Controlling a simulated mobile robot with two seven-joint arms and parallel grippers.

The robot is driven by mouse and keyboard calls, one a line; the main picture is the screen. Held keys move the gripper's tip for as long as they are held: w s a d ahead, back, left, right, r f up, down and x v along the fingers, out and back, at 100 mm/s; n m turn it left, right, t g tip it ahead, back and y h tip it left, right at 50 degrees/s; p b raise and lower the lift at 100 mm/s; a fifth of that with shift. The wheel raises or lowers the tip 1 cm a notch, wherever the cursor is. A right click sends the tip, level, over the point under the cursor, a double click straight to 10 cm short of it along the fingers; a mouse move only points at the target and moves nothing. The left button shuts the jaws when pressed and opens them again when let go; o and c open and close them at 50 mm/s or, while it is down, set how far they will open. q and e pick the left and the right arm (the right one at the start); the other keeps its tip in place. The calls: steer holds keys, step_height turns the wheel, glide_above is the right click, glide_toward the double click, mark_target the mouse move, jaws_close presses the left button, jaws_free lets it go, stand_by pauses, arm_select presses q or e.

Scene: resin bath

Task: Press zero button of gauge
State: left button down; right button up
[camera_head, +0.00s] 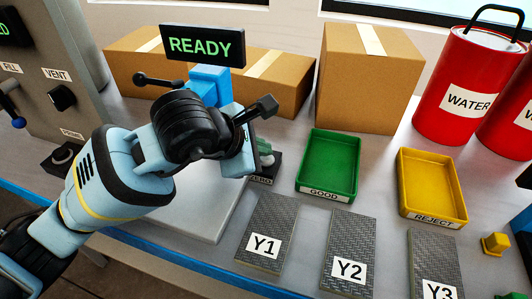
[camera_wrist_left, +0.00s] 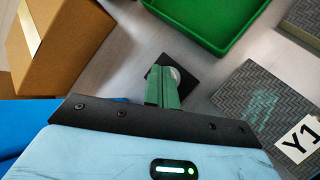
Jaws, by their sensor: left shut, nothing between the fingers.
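The gauge is a blue stand (camera_head: 210,82) with a black display (camera_head: 203,46) reading READY, partly behind my left arm. Its zero button sits on a small black base (camera_head: 264,176) with a partly hidden label, right of the pale plate. The black base (camera_wrist_left: 188,92) and part of a pale round top also show in the left wrist view. My left gripper (camera_head: 264,152) is shut and empty, its green fingertips (camera_wrist_left: 163,82) over the button and hiding part of it. I cannot tell whether they touch.
A green GOOD tray (camera_head: 312,189) and yellow REJECT tray (camera_head: 430,216) stand to the right. Woven plates Y1 (camera_head: 281,213), Y2 (camera_head: 360,231) and Y3 (camera_head: 428,247) lie in front. Cardboard boxes (camera_head: 365,85) and red WATER drums (camera_head: 455,70) stand behind. A grey machine (camera_head: 50,80) is at left.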

stand_by(0.5)
arm_select(q)
steer(key=shift+r+p, duration=0.65)
steer(key=shift+r, duration=0.25)
arm_select(e)
steer(key=shift+w+a+r, duration=0.1)
steer(key=shift+w+r, duration=0.2)
steer(key=shift+r, duration=0.3)
